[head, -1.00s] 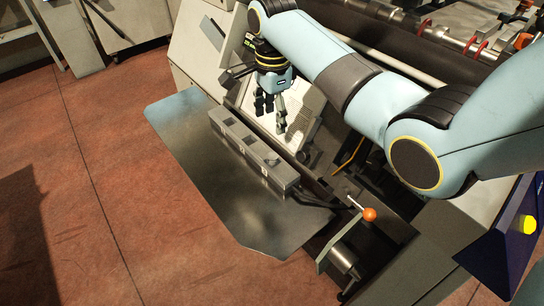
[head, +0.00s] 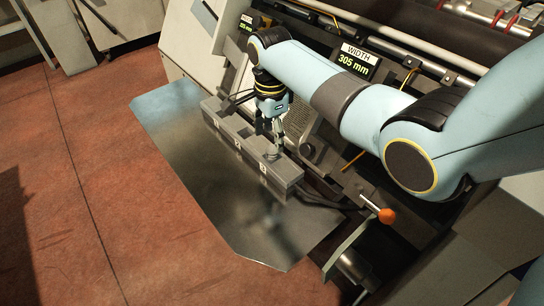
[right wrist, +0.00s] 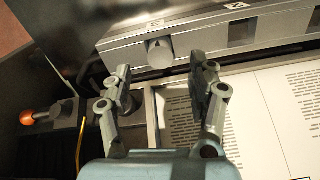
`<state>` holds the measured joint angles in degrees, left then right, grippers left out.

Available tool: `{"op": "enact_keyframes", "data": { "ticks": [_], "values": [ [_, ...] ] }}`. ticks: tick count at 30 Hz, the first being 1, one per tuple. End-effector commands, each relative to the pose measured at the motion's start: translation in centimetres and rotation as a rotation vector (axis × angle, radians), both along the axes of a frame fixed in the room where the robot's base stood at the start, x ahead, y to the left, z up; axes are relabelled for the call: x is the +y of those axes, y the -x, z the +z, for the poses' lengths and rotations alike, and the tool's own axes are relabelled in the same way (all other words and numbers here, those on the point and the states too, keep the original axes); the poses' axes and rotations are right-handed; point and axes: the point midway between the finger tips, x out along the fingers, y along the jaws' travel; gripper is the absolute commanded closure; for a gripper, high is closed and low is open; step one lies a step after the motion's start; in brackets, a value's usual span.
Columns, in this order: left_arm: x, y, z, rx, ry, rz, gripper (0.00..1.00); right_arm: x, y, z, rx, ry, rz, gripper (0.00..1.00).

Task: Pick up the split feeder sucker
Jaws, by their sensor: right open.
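A small grey rounded piece (right wrist: 160,51), which looks like the sucker, sits in one square opening of a grey bar (right wrist: 205,32) in the right wrist view. I cannot tell from here whether it is split. The same bar, with numbered labels, lies across the middle of the head view (head: 290,174). My right gripper (right wrist: 160,72) is open and empty, its two fingers apart on either side of the piece and short of it. In the head view the right gripper (head: 274,150) hangs over the bar's back edge and hides part of it. My left gripper is not in view.
Printed pages (right wrist: 265,115) lie beside the bar. An orange-knobbed lever (head: 386,215) stands at the bar's right end. A shiny metal plate (head: 185,150) spreads in front. The machine with a width display (head: 357,61) rises behind; red floor is open at left.

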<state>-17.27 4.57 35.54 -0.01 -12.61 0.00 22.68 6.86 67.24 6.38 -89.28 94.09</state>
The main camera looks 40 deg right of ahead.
Motion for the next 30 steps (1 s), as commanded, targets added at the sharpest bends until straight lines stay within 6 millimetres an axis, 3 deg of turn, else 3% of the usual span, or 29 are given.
{"op": "enact_keyframes", "data": {
  "ticks": [8,17,30],
  "values": [
    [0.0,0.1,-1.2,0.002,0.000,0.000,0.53,-0.3,0.0,-4.3,0.003,0.000,0.001,0.41],
    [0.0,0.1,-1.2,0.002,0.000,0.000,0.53,-0.3,-0.1,-4.6,0.001,0.000,0.001,0.41],
    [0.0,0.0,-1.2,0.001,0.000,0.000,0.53,-0.3,0.0,-4.6,0.001,0.000,0.001,0.98]
  ]
}}
